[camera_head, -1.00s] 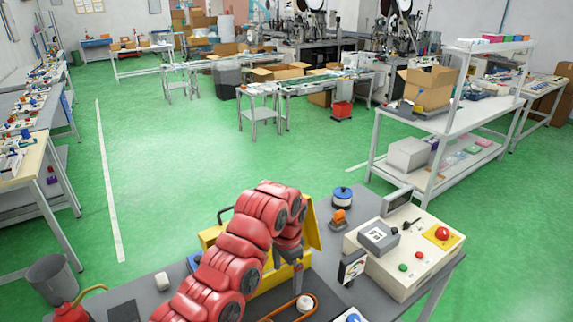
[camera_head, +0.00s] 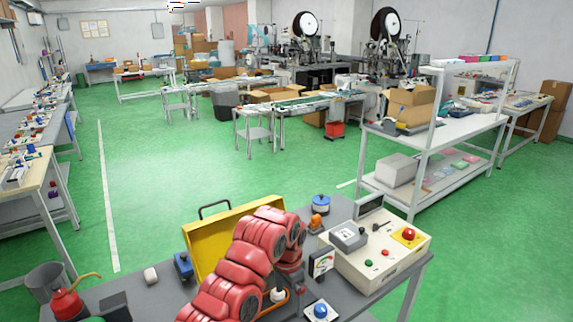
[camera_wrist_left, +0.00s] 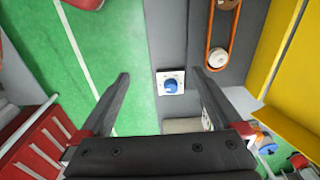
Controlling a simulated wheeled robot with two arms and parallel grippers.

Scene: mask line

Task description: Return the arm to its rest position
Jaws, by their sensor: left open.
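My red left arm (camera_head: 245,262) reaches in from the bottom left over the grey workbench (camera_head: 152,302). The left gripper (camera_head: 292,277) is largely hidden behind the arm's wrist in the head view. In the left wrist view the left gripper (camera_wrist_left: 160,76) shows two dark fingers spread wide, with nothing held between them. A blue knob on a white base (camera_wrist_left: 171,87) appears in the gap, on the bench beyond the fingers. My right gripper is in neither view.
A yellow toolbox (camera_head: 205,245) stands behind the arm. A control box with a red button (camera_head: 385,262) sits to its right, and a red oil can (camera_head: 66,303) at bottom left. An orange belt (camera_wrist_left: 209,42) lies near the gripper. Open green floor (camera_head: 220,165) lies beyond the bench.

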